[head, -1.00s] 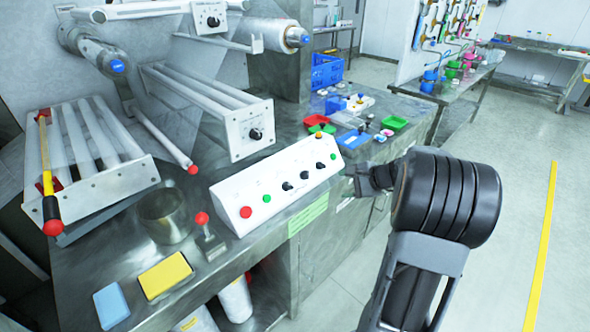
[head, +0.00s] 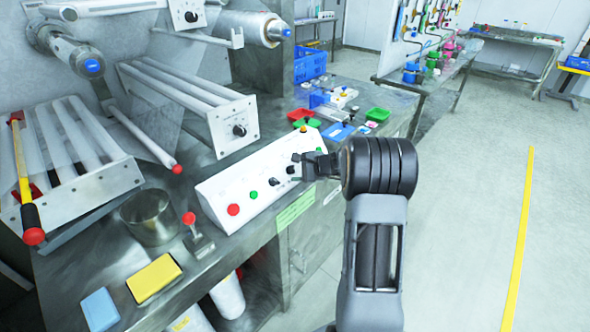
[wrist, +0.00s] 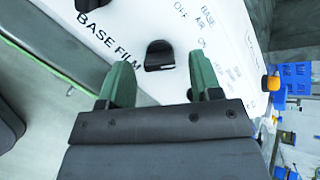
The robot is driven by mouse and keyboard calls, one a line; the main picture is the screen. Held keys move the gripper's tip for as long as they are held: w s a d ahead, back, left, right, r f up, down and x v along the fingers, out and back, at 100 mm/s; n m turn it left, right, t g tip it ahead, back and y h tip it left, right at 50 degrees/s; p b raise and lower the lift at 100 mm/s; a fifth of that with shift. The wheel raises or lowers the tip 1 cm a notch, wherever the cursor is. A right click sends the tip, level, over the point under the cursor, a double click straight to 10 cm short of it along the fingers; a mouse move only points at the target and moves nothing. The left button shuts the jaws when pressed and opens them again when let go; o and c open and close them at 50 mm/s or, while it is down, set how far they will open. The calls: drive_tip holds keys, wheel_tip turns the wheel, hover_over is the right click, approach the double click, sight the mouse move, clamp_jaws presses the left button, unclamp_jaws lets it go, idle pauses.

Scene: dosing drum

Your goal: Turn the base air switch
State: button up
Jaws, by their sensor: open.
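The white control box (head: 250,186) stands on the bench, with red and green buttons and black knobs on its sloped face. In the wrist view a black knob (wrist: 160,55) lies ahead of and between my fingertips. The words BASE AIR, OFF and ON are printed to its right, and BASE FILM to its left. My gripper (wrist: 160,78) is open with green-faced fingers, apart from the knob as far as I can tell. In the head view my gripper (head: 303,166) is over the box's right part and hides some knobs.
A metal pot (head: 147,218), a red-topped lever (head: 196,235), a yellow block (head: 154,278) and a blue block (head: 100,309) are on the bench at left. The floor at right is open.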

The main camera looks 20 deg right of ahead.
drive_tip(key=shift+w+a+f, duration=0.3)
drive_tip(key=shift+w, duration=0.15)
drive_tip(key=c, duration=0.9)
